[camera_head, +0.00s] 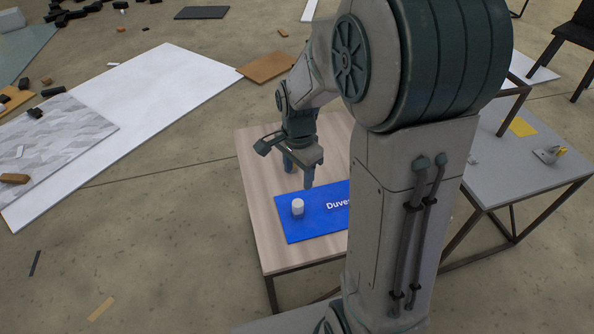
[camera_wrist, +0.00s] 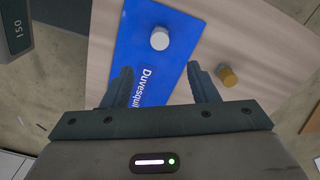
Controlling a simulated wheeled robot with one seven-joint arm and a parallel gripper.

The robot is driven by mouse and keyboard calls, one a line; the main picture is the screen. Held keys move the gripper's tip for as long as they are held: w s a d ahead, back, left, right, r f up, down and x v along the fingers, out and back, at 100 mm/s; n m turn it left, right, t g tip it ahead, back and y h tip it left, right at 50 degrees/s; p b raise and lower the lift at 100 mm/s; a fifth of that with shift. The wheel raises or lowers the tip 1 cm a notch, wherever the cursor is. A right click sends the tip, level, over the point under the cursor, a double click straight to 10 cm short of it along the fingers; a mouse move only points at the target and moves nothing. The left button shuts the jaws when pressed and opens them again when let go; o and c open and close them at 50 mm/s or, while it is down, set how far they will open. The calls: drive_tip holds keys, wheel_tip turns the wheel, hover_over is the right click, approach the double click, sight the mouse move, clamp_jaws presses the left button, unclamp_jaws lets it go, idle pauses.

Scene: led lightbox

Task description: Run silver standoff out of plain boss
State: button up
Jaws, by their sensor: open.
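A short pale, silver-white cylinder (camera_head: 297,207) stands on the blue mat (camera_head: 293,229) on the wooden table. It also shows in the wrist view (camera_wrist: 159,38), ahead of and between my fingertips. A brass-coloured cylinder (camera_wrist: 228,76) stands on bare wood to the right of my right finger in the wrist view. I cannot tell from the pictures which piece is the standoff or the boss, nor whether any thread joins them. My gripper (camera_head: 299,174) is open and empty above the table, apart from both pieces; its fingers also show in the wrist view (camera_wrist: 160,72).
The wooden table (camera_head: 258,200) has free wood around the mat, which bears white lettering. My arm hides the table's right part. A grey table (camera_head: 530,178) with a yellow sheet stands at right. Boards and dark pieces lie on the floor at left.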

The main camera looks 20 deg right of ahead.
sight(298, 203)
wheel_tip(298, 203, down, 13)
drive_tip(key=b, duration=0.3)
drive_tip(key=shift+c, duration=0.3)
clamp_jaws()
drive_tip(key=n, duration=0.4)
drive_tip(key=shift+r+n+p, duration=0.1)
drive_tip(key=shift+n+p, duration=0.2)
drive_tip(key=shift+p, duration=0.05)
drive_tip(key=n+p, duration=0.1)
drive_tip(key=n, duration=0.4)
drive_tip(key=shift+r+p, duration=2.1)
drive_tip(key=shift+r, duration=0.5)
